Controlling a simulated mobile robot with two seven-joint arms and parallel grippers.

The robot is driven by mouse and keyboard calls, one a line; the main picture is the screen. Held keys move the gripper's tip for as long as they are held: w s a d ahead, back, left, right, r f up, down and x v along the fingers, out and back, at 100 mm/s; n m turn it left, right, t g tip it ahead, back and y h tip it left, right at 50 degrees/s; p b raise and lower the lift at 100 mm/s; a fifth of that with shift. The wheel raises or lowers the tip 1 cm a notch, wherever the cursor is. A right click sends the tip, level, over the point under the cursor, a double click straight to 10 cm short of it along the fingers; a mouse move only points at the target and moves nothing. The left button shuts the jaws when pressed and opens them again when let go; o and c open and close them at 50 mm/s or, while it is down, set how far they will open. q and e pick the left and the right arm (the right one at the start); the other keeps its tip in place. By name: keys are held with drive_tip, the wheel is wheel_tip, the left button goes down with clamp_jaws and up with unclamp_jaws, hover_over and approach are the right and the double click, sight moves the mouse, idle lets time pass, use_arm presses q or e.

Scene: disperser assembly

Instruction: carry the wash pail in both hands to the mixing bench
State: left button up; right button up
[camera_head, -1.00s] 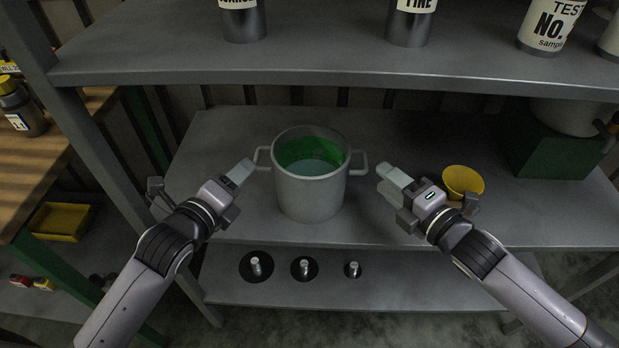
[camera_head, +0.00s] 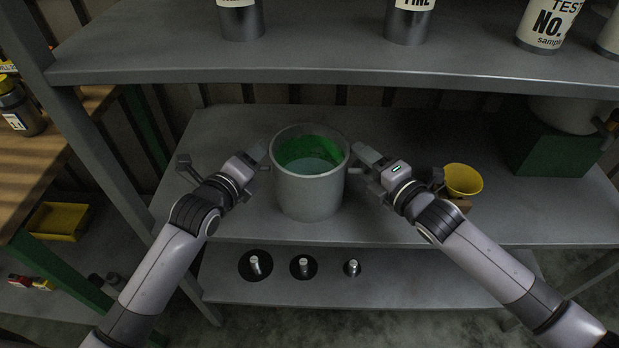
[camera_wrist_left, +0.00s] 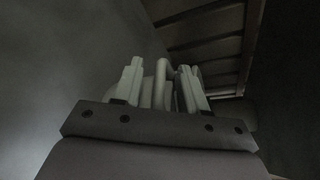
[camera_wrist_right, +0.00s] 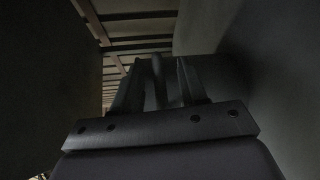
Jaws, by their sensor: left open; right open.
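The wash pail (camera_head: 310,190) is a grey pot with green inside its wall and greenish liquid in it. It stands upright on the middle shelf. My left gripper (camera_head: 257,153) is at the pail's left side and my right gripper (camera_head: 366,155) at its right side, and they hide its two side handles in the head view. In the left wrist view, a handle bar (camera_wrist_left: 160,84) stands between the open fingers (camera_wrist_left: 160,88). In the dark right wrist view, a handle bar (camera_wrist_right: 158,80) also shows between the open fingers (camera_wrist_right: 158,88). I cannot tell whether the fingers touch the handles.
A yellow funnel-like cup (camera_head: 462,180) stands right of my right gripper. A green box (camera_head: 555,150) is further right. An upper shelf (camera_head: 330,65) with labelled canisters overhangs the back. A wooden-topped bench (camera_head: 30,165) is at left. A lower shelf (camera_head: 400,290) holds several discs with pegs.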

use_arm(q)
clamp_jaws()
use_arm(e)
clamp_jaws()
use_arm(q)
drive_tip(key=shift+a+f, duration=0.1)
drive_tip(key=shift+f, duration=0.05)
idle(0.8)
drive_tip(key=shift+r, duration=0.2)
use_arm(e)
drive_tip(key=shift+r, duration=0.2)
